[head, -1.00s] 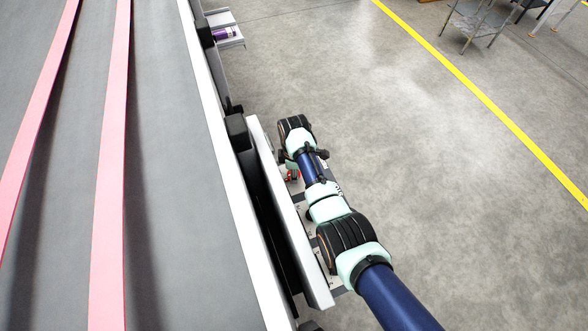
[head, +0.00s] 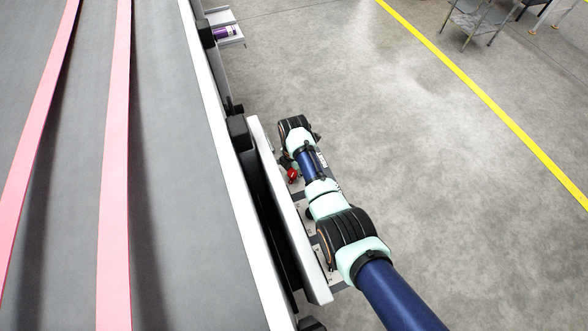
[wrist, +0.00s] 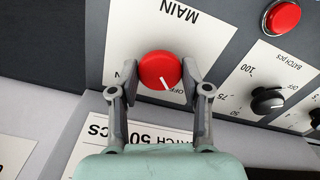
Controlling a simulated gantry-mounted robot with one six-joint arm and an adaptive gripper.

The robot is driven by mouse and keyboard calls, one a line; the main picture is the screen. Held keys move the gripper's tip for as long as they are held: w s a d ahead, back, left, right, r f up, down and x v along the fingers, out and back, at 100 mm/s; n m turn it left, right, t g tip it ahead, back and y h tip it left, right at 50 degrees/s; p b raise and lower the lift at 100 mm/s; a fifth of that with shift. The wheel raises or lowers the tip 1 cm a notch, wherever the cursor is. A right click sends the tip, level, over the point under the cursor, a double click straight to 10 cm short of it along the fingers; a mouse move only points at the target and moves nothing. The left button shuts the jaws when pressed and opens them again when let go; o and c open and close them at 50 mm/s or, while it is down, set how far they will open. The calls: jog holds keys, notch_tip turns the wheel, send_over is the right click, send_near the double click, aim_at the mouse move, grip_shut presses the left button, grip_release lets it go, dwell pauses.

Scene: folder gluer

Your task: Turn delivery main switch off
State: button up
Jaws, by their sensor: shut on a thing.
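The delivery main switch is a round red knob (wrist: 158,66) on a white plate lettered MAIN, upside down in the wrist view. A white line on the knob points down and slightly right, towards the OFF lettering, which is partly covered. My gripper (wrist: 159,73) is shut on the knob, one finger on each side. In the head view my arm reaches down along the machine's side, and the gripper itself is hidden behind its wrist. A small red part (head: 292,175) shows beside the arm there; I cannot tell which control it is.
A red push button (wrist: 284,17) and a black BATCH PCS dial (wrist: 268,100) sit right of the switch. A white label with BATCH 50 PCS lettering (wrist: 130,136) lies below. The belt machine (head: 180,200) is left of my arm; floor is open to the right.

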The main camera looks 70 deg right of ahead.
aim_at(294, 172)
dwell(0.3)
jog(key=o, duration=1.1)
jog(key=shift+o, duration=0.2)
notch_tip(294, 172, up, 12)
